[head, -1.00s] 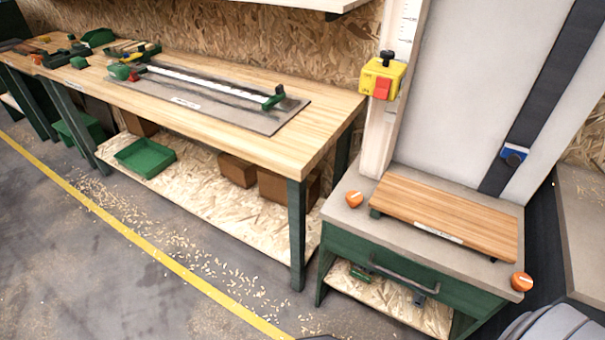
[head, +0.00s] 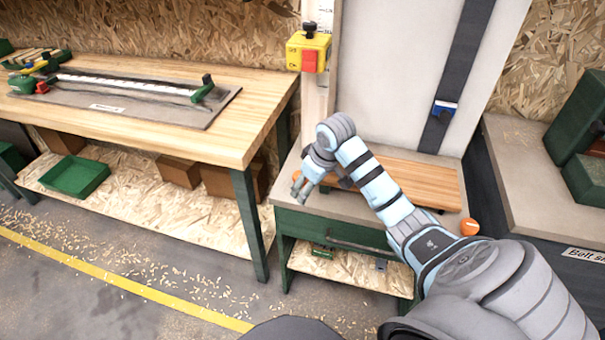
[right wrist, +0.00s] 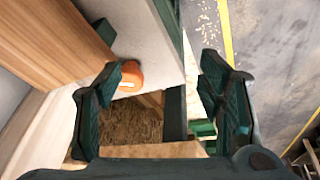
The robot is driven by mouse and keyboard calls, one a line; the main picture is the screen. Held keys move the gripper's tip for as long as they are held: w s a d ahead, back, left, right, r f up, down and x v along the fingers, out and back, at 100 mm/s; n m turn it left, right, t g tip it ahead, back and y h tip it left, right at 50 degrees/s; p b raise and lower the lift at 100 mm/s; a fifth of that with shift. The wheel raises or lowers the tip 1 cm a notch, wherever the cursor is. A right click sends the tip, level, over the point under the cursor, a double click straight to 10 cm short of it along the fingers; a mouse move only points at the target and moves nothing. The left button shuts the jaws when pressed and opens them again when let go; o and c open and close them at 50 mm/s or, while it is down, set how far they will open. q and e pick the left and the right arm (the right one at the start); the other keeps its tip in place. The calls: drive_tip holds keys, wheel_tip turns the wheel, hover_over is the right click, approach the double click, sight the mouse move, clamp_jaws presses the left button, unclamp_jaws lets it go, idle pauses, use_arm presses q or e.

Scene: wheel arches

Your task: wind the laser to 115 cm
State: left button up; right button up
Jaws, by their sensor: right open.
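A yellow box (head: 308,52) with a red front and a black knob on top sits on the pale upright post, just below a marked scale (head: 318,12); its figures are too small to read. An orange knob (right wrist: 130,77) is on the grey bench top at the left end; in the head view my right gripper mostly covers it. A second orange knob (head: 469,227) is at the right corner. My right gripper (head: 302,190) is open and empty. In the right wrist view its fingers (right wrist: 163,75) spread wide, the left fingertip close beside the orange knob; contact cannot be told.
A wooden board (head: 420,182) lies on the green-framed bench behind my right arm. A dark strap with a blue block (head: 444,108) runs up the grey panel. A long wooden workbench (head: 215,125) stands at left. Another bench (head: 535,175) with green boxes is at right.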

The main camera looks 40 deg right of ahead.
drive_tip(key=w+d+r, duration=0.3)
drive_tip(key=d+r, duration=0.2)
drive_tip(key=r, duration=0.3)
drive_tip(key=shift+m+t+y, duration=0.3)
drive_tip(key=shift+m, duration=0.1)
drive_tip(key=b+x, duration=0.4)
drive_tip(key=x, duration=1)
drive_tip(key=shift+w+a+f, duration=0.15)
drive_tip(key=shift+w, duration=0.1)
